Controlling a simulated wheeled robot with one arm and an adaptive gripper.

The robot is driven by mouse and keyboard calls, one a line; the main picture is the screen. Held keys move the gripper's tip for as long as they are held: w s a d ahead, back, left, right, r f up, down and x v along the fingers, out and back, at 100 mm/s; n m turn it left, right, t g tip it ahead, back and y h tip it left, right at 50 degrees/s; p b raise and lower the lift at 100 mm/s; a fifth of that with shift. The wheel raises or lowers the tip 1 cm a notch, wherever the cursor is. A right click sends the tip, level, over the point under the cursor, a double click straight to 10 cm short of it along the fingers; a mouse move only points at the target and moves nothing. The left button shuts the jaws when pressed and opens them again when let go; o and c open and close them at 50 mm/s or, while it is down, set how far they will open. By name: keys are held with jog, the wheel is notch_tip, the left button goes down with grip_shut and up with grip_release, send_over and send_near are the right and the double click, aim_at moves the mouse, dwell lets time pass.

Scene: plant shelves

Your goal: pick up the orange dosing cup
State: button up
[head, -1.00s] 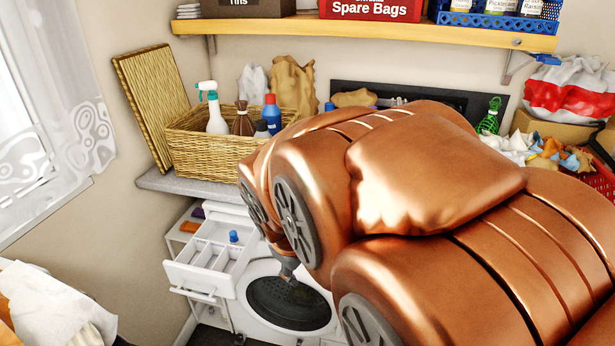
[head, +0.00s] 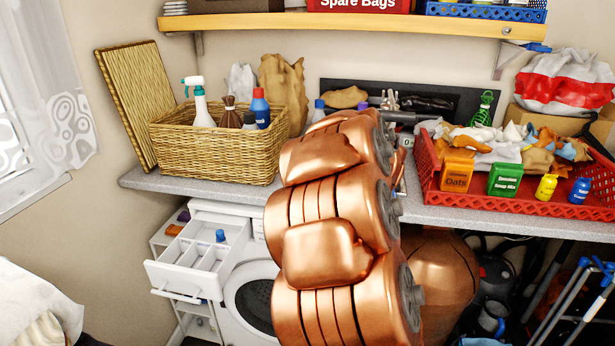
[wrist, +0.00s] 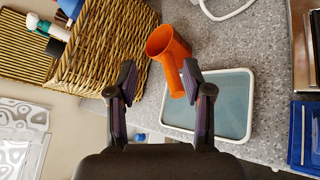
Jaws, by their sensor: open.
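The orange dosing cup (wrist: 172,58) shows in the wrist view on the grey speckled worktop, between the wicker basket and a white-rimmed tray. Its round mouth faces up and left, and a narrower orange part reaches down over the tray's edge. My gripper (wrist: 159,82) is open and empty, with its two dark fingers spread just below the cup in the picture. The right fingertip looks close to the narrower part; I cannot tell whether it touches. In the head view my copper arm hides the cup and the gripper.
The wicker basket (head: 210,156) holds a spray bottle (head: 199,105) and other bottles. The white-rimmed tray (wrist: 249,105) is right of the cup in the wrist view. A red crate (head: 460,197) with cloths and boxes stands on the right. An open white drawer (head: 190,265) is below the worktop.

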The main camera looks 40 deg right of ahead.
jog(key=f+n+y, duration=0.1)
jog(key=f, duration=0.1)
jog(key=f+n+y, duration=0.1)
jog(key=n, duration=0.1)
jog(key=shift+s+a+f+n+t+b, duration=0.1)
jog(key=shift+s+f+n+t+b, duration=0.1)
jog(key=shift+f+n+t+b, duration=0.15)
jog(key=shift+x, duration=1.15)
jog(key=shift+w+f+p, duration=0.1)
jog(key=shift+w+p, duration=0.25)
jog(key=shift+w, duration=0.25)
jog(key=shift+p+x, duration=0.45)
jog(key=shift+x, duration=1.7)
grip_shut()
